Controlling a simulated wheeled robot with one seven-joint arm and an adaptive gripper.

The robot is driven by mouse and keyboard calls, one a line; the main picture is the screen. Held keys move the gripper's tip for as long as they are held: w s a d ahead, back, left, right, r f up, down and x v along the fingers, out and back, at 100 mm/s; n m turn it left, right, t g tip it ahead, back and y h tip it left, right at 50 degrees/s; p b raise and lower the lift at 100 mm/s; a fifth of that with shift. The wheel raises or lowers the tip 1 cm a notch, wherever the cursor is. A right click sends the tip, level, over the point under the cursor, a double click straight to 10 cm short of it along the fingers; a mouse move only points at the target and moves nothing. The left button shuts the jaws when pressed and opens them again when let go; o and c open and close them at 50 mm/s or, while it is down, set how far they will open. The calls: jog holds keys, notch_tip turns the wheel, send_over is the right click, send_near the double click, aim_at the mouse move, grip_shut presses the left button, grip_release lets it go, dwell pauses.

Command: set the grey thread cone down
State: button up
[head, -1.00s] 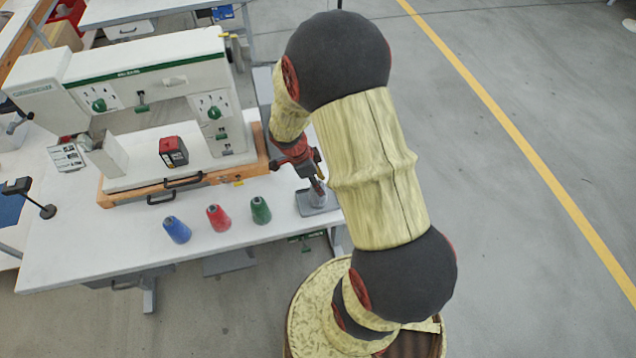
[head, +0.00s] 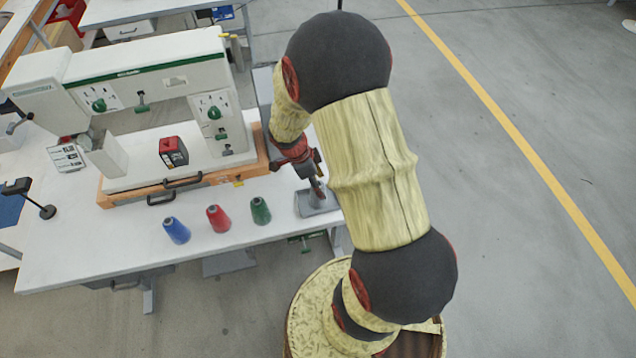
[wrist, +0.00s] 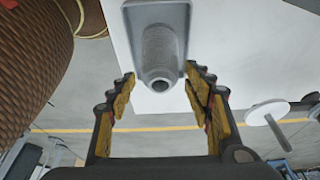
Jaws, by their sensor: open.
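The grey thread cone (wrist: 160,52) stands on a grey rectangular tray (wrist: 205,15), its narrow end with a dark hole towards the wrist camera. My gripper (wrist: 161,80) is open. Its two fingers lie to either side of the cone's narrow end in the picture, with a visible gap on each side. In the head view my gripper (head: 317,178) is over the grey tray (head: 303,207) at the table's right end, and the cone is mostly hidden or hard to make out there.
Blue (head: 176,230), red (head: 218,218) and green (head: 260,210) thread cones stand in a row left of the tray.

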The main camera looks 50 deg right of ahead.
jog(key=a+r+n+t+p, duration=0.15)
jog(key=a+r+n, duration=0.4)
jog(key=r, duration=0.75)
jog(key=a+r+n+t, duration=0.2)
jog(key=a+r+n, duration=0.4)
jog(key=r, duration=0.6)
jog(key=s+a+r+n+t+y, duration=0.2)
jog(key=s+a+r+n+t, duration=0.2)
jog(key=s+a+r+n, duration=0.3)
jog(key=a+r+n, duration=0.2)
jog(key=a+n, duration=0.2)
jog(key=n, duration=0.2)
jog(key=shift+s+r+y, duration=0.15)
jog(key=shift+s+y, duration=0.15)
jog(key=shift+y, duration=0.1)
jog(key=shift+a, duration=0.1)
notch_tip(320, 180, down, 2)
jog(key=shift+f+b, duration=0.2)
jog(key=shift+b, duration=0.9)
